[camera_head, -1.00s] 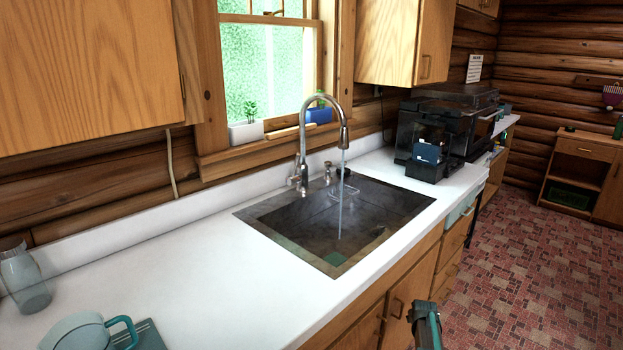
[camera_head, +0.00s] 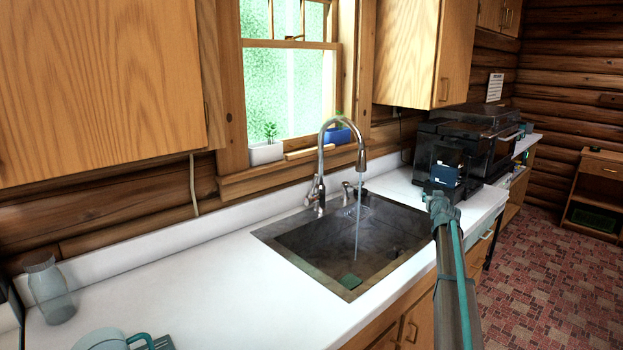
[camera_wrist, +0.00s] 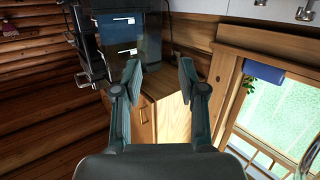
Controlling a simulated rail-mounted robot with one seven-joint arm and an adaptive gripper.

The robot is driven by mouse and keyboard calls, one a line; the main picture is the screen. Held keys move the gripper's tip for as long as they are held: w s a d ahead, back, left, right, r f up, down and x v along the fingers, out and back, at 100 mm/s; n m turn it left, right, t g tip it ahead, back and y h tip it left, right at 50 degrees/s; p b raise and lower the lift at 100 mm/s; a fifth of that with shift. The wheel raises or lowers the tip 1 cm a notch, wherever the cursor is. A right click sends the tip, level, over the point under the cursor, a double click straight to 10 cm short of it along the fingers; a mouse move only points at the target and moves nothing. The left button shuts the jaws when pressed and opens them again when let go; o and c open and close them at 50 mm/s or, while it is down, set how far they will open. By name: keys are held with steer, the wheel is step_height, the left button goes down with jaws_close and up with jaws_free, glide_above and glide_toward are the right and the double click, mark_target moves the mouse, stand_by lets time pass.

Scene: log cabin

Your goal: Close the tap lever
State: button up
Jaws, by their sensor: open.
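The chrome tap (camera_head: 322,160) stands behind the sink, its arched neck reaching over the basin. Its small lever (camera_head: 312,193) is at the left side of the base. A thin stream of water (camera_head: 357,220) runs from the spout into the sink (camera_head: 290,246). My gripper (camera_wrist: 158,75) is open and empty in the wrist view, its two fingers well apart. The lever cannot be made out in the wrist view; a curved metal piece (camera_wrist: 309,163) shows at the lower right edge there. My arm rises in front of the counter, right of the sink, apart from the tap.
A black appliance (camera_head: 468,140) stands on the counter right of the sink. Wooden wall cabinets (camera_head: 410,50) flank the window. A plant pot (camera_head: 266,153) and blue box (camera_head: 337,135) sit on the sill. A glass jar (camera_head: 49,288) and a mug (camera_head: 105,339) stand left. The counter (camera_head: 200,270) between is clear.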

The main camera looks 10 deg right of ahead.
steer(key=w+a+r+n+y+p, duration=0.1)
steer(key=w+a+n+y, duration=0.15)
steer(key=a, duration=0.55)
steer(key=w+a+r+n+y+p, duration=0.1)
steer(key=w+a+r+y, duration=0.15)
steer(key=a, duration=0.65)
steer(key=n+g+y+p, duration=0.3)
steer(key=n+y, duration=0.1)
steer(key=y, duration=0.2)
glide_toward(314, 183)
steer(key=p+x, duration=0.1)
steer(key=x, duration=0.4)
steer(key=p+x, duration=0.1)
steer(key=x, duration=0.4)
steer(key=shift+w+d+p, duration=0.1)
steer(key=shift+w+p, duration=0.3)
steer(key=shift+w, duration=0.05)
steer(key=shift+f, duration=0.1)
steer(key=shift+c, duration=0.3)
jaws_close()
